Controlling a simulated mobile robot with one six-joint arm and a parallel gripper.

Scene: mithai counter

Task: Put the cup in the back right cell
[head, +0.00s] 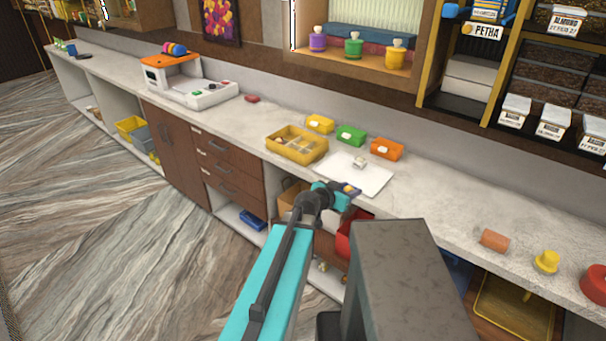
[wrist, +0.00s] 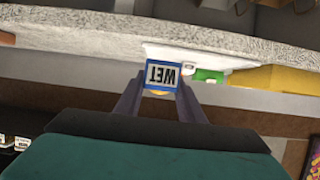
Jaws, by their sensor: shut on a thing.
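My gripper (head: 346,189) is shut on a small blue-framed piece with a white label reading WET (wrist: 161,75), which shows upside down between the fingers in the wrist view. A bit of yellow shows at its lower edge. I cannot tell whether this piece is the cup. It is held in the air by the counter's front edge, in front of the white sheet (head: 371,181). The yellow tray with cells (head: 277,148) stands on the counter to the left of my gripper. Its cells are small and their contents are unclear.
A small pale object (head: 360,161) sits on the white sheet. Yellow (head: 320,123), green (head: 351,134) and orange (head: 387,148) boxes stand behind.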

